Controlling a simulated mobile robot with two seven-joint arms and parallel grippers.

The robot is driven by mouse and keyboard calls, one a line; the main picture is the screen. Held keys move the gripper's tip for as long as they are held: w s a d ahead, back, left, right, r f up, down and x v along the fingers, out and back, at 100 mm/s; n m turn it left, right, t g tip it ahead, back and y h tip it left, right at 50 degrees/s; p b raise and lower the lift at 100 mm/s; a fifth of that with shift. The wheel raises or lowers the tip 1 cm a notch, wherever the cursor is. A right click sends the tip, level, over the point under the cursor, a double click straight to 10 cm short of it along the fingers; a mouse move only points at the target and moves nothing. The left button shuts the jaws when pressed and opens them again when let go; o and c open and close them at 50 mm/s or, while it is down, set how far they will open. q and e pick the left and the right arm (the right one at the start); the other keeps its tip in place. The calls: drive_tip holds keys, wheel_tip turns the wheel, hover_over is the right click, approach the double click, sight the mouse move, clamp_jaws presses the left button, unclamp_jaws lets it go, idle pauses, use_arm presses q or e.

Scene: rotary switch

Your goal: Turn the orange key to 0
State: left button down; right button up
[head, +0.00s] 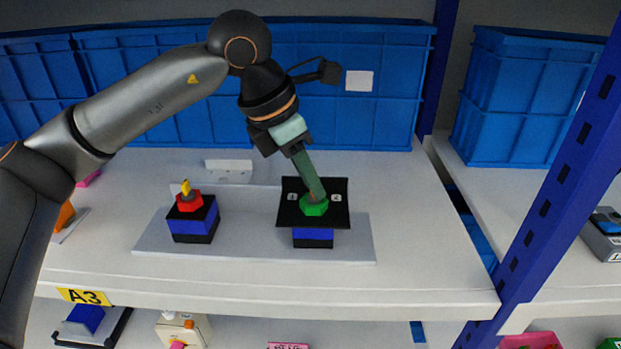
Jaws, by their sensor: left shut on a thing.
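The rotary switch (313,232) is a blue and black box with a green round collar (313,208) on top. A black plate (342,214) around the collar bears small white labels, too small to read. My left gripper (314,194) comes down from above, its greenish fingers shut at the collar. Only a small orange-brown bit of the orange key shows between the fingertips; the rest is hidden, so I cannot tell which label it points to. My right gripper is not in view.
A second switch (193,222), with a red collar and yellow key, stands left on the same grey base plate (258,245). Blue crates (395,90) line the back of the shelf (410,230). A blue upright post (560,160) rises at the right. The shelf right of the plate is clear.

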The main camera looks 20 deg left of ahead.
use_arm(q)
drive_tip(key=m, duration=0.2)
drive_tip(key=m+g+h+p, duration=0.1)
drive_tip(key=m, duration=0.2)
drive_tip(key=shift+w+r+g, duration=0.1)
drive_tip(key=shift+w+g, duration=0.05)
drive_tip(key=shift+g, duration=0.15)
idle(0.4)
drive_tip(key=c, duration=0.8)
unclamp_jaws()
drive_tip(key=shift+o, duration=0.2)
